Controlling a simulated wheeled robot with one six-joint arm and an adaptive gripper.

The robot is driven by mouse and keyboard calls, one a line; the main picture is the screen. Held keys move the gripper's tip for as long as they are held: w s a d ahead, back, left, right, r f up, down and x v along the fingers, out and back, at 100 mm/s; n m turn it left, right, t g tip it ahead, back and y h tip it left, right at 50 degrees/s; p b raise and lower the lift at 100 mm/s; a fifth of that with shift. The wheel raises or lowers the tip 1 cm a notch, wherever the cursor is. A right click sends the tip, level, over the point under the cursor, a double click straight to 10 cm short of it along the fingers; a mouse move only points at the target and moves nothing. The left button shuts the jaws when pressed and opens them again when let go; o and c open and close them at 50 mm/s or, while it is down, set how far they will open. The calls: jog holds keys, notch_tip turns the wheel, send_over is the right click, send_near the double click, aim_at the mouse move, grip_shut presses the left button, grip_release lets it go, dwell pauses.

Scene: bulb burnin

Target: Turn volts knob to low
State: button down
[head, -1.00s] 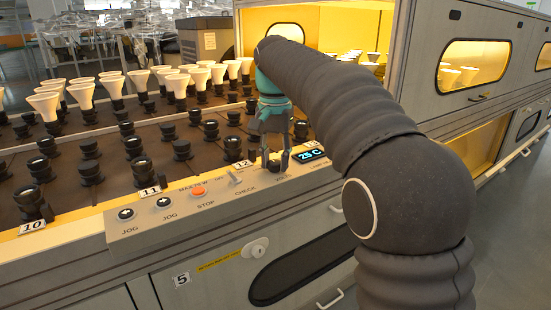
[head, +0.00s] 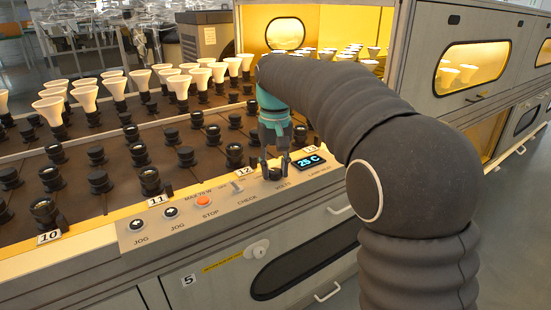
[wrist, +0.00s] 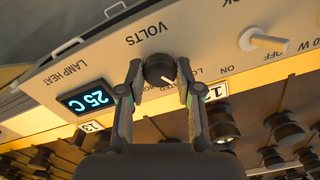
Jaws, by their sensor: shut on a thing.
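The volts knob (wrist: 159,69) is a round black knob with a short white pointer line, under the printed word VOLTS on the sloped control panel (wrist: 192,35). In the wrist view the line points toward the picture's lower right. My gripper (wrist: 158,78) is shut on the knob, one finger on each side. In the head view my gripper (head: 275,172) reaches down to the panel, and the knob (head: 275,173) shows only partly between the fingers. Lettering around the knob is partly covered by the fingers, so its exact setting cannot be read.
A display reading 25 C (head: 311,160) sits right of the knob. A toggle switch (head: 237,186), an orange stop button (head: 203,201) and two jog buttons lie left. Behind stand rows of black sockets, several with white bulbs (head: 85,94).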

aim_at(275, 170)
jog(key=shift+r+n+p, duration=0.1)
jog(key=shift+n+p, duration=0.45)
jog(key=shift+n, duration=0.25)
jog(key=c, duration=0.8)
grip_release()
jog(key=shift+o, duration=0.2)
notch_tip(275, 170, up, 12)
jog(key=shift+w, duration=0.1)
